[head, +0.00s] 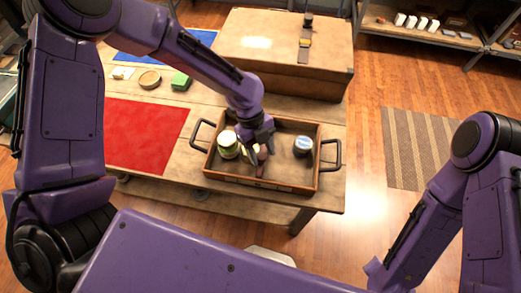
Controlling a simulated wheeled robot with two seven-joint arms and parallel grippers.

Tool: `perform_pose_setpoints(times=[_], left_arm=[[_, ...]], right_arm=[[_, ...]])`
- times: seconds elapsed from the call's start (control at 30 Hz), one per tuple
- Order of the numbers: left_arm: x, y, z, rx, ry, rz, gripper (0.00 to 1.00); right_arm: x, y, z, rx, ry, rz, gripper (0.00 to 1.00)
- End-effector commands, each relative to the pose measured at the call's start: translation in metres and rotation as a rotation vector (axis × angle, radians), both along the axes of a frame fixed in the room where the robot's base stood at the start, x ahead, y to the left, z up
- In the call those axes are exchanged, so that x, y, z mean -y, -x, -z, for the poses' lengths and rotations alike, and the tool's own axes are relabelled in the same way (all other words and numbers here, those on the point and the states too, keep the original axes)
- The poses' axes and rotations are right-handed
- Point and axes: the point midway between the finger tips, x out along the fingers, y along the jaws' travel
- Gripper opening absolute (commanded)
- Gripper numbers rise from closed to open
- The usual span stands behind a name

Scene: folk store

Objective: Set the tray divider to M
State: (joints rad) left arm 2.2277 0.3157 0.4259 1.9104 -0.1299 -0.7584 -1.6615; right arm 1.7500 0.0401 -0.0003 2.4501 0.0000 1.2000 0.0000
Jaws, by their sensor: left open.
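The wooden tray (222,178) stands on the table, with a black handle at each end. My left gripper (259,151) reaches down into the middle of the tray and is open. A small reddish-brown piece (262,155) shows at its fingers; I cannot tell whether it is part of the divider or whether the fingers touch it. The divider and any letter marks cannot be made out, and my gripper hides part of the tray's middle. My right gripper is out of view.
A large wooden box (290,60) stands behind the tray, with a strap-like item (304,45) on top. A red mat (150,130) lies left of the tray.

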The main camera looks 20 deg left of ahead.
Motion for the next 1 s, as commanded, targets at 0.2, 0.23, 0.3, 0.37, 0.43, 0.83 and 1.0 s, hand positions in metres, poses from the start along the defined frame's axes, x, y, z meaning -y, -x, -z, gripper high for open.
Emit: perform_pose_setpoints(times=[0.2,0.23,0.3,0.37,0.43,0.83,1.0], left_arm=[[-0.001,0.0,0.0,0.0,0.0,-0.003,0.58],[-0.001,0.0,0.0,-0.001,0.001,-0.003,0.58],[-0.001,0.0,-0.001,0.0,0.0,-0.003,0.58],[-0.003,-0.002,-0.005,0.003,0.001,-0.004,0.58],[-0.006,-0.005,-0.015,0.005,0.003,-0.005,0.58],[-0.032,-0.024,-0.091,0.003,0.002,-0.002,0.58],[-0.034,-0.024,-0.098,0.0,0.001,-0.002,0.58]], right_arm=[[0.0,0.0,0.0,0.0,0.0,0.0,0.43],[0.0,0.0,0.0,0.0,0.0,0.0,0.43],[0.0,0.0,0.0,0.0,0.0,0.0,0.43],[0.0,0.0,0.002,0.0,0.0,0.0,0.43],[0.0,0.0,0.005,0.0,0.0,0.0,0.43],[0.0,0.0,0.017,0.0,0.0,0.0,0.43],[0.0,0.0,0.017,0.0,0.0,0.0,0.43]])
